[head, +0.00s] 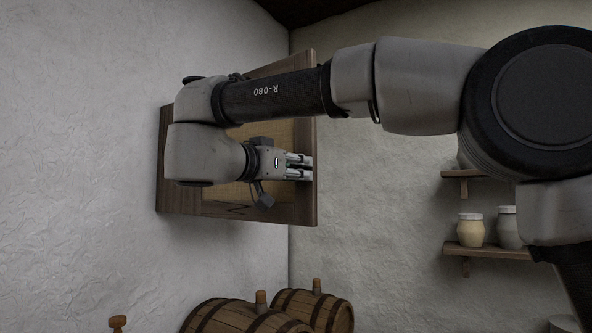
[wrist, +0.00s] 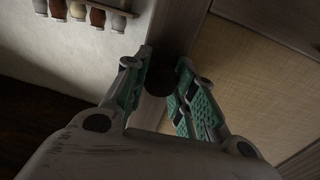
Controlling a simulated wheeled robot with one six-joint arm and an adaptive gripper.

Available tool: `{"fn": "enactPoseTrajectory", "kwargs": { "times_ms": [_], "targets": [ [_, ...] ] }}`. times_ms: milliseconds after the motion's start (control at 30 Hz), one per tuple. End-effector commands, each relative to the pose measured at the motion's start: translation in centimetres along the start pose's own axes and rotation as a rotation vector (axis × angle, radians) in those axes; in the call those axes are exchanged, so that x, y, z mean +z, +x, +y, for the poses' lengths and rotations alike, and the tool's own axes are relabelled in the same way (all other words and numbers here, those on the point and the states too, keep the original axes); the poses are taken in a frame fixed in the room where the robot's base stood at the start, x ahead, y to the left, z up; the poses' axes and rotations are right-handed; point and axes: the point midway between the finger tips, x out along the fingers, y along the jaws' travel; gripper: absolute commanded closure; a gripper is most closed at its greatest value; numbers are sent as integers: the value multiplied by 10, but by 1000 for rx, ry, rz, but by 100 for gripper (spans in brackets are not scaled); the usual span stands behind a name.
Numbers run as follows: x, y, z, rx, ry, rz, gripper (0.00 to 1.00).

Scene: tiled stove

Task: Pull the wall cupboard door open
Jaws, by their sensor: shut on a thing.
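The wall cupboard (head: 163,150) hangs on the white wall, left of centre in the head view. Its door (head: 306,120) has a dark wooden frame and a woven tan panel, also seen in the wrist view (wrist: 250,75). My gripper (head: 302,167) is at the door's right frame. In the wrist view its green-padded fingers (wrist: 165,88) are closed on a dark round knob (wrist: 160,78) on that frame. The knob is hidden in the head view. My arm covers much of the door, and I cannot tell whether it stands ajar.
Shelves (head: 485,251) with jars (head: 470,230) are on the right wall, and a row of jars (wrist: 97,17) shows in the wrist view. The space directly below the door, above the barrels, is clear.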

Motion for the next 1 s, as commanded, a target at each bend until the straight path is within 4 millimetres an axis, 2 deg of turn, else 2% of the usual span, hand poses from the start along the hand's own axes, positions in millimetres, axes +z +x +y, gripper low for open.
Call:
{"fn": "enactPoseTrajectory", "kwargs": {
  "times_ms": [100,133,233,533,667,1000],
  "targets": [
    [-2,0,0,-2,4,3,100],
    [-2,0,0,-2,4,3,68],
    [-2,0,0,-2,3,2,52],
    [-1,0,0,-2,1,1,52],
    [-1,-10,0,-2,1,1,52],
    [0,-83,-1,-5,1,1,52]
  ]
}}
